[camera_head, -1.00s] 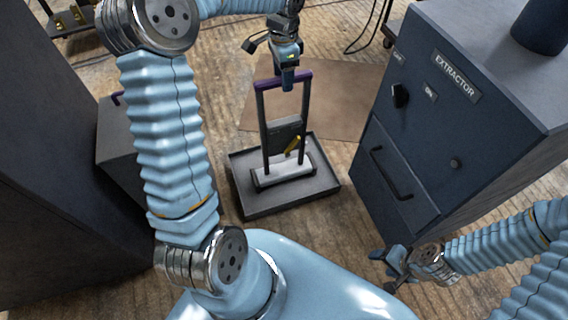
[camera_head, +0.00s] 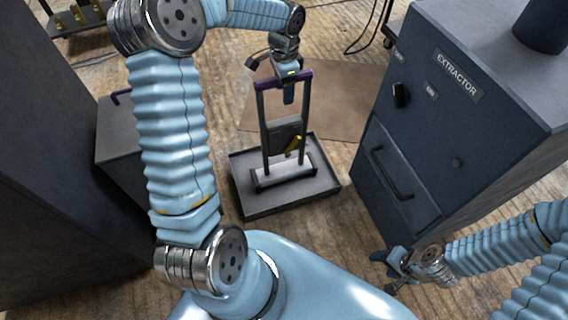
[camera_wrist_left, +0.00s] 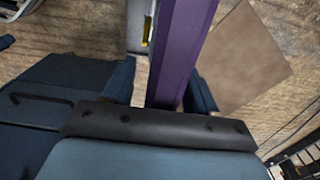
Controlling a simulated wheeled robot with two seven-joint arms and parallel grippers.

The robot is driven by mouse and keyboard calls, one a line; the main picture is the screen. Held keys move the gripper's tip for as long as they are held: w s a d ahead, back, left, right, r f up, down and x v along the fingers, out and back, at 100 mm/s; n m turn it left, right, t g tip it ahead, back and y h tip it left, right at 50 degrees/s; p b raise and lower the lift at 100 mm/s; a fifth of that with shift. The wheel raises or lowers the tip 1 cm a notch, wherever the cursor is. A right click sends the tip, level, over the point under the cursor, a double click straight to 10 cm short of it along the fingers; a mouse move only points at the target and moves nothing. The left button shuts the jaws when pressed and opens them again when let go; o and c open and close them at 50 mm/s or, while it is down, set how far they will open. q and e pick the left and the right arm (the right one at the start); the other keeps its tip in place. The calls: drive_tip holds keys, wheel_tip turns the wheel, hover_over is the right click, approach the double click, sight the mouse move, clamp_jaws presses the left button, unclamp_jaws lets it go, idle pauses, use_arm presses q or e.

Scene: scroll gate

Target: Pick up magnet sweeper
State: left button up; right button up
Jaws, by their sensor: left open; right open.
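The magnet sweeper (camera_head: 265,130) stands upright. It has two dark posts, a purple top handle (camera_head: 266,84), a grey middle panel, a small yellow lever (camera_head: 293,146) and a pale bar at its foot. My left gripper (camera_head: 288,88) is at the right part of the handle. In the left wrist view, the purple handle (camera_wrist_left: 183,45) runs between the open fingers of that gripper (camera_wrist_left: 159,90). I cannot tell whether either finger touches it. My right gripper (camera_head: 391,268) is low at the right, open and away from the sweeper.
The sweeper stands in a shallow dark tray (camera_head: 270,208) on the wood floor. A dark blue extractor cabinet (camera_head: 440,120) with a drawer handle stands close on the right. A dark box (camera_head: 115,140) is at the left. A brown mat (camera_head: 340,100) lies behind.

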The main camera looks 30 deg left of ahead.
use_arm(q)
drive_tip(key=shift+f, duration=0.1)
drive_tip(key=c, duration=1)
clamp_jaws()
